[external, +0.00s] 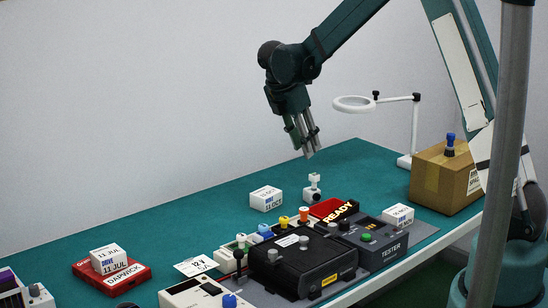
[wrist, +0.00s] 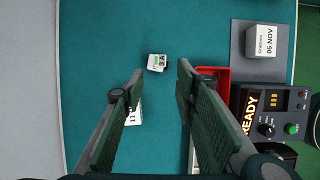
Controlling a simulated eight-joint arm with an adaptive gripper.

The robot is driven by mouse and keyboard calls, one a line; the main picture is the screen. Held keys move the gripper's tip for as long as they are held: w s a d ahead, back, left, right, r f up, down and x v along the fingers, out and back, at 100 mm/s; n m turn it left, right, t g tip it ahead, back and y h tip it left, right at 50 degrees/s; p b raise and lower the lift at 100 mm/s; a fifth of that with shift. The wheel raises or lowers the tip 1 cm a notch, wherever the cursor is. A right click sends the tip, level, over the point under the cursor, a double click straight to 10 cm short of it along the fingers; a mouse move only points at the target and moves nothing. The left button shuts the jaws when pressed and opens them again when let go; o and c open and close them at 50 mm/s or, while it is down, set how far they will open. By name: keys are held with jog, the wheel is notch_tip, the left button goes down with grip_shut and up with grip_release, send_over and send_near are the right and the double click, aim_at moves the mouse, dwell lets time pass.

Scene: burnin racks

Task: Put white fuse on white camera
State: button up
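A small white, camera-like piece (external: 313,187) with a dark spot near its top stands upright on the green table, below and to the right of my gripper. In the wrist view what appears to be the same piece (wrist: 157,62) shows a white top with a green and black marking that seems to read "3A". I cannot tell whether this is one object or a white fuse on a white camera. My gripper (external: 307,150) is above the table, pointing down. In the wrist view its fingers (wrist: 160,78) are wide apart with nothing between them.
A white dated box (external: 266,198) stands left of the white piece. A red tray (external: 326,208), black tester (external: 375,238) and black box (external: 302,262) lie towards the front. A ring lamp (external: 354,104) and cardboard box (external: 432,180) stand at right. The back left table is clear.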

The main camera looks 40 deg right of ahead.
jog(key=shift+s+r, duration=0.1)
jog(key=s+a+r+m+t+y, duration=0.15)
jog(key=s+a+r+m, duration=0.25)
jog(key=s+r, duration=0.4)
jog(key=s+a+r+m+t+y, duration=0.1)
jog(key=s+a+r+m+t, duration=0.1)
jog(key=s+a+r+m, duration=0.45)
jog(key=s+a+r+m+t+y, duration=0.1)
jog(key=s+a+m+t, duration=0.1)
jog(key=s, duration=1)
jog(key=s+a+r+m+t+y, duration=0.1)
jog(key=s+a+m, duration=0.4)
jog(key=s, duration=0.8)
jog(key=shift+r+t, duration=0.35)
jog(key=shift+r, duration=0.2)
jog(key=shift+s+m, duration=0.1)
jog(key=shift+m, duration=0.15)
notch_tip(320, 180, down, 8)
jog(key=b, duration=0.8)
jog(key=shift+f, duration=0.15)
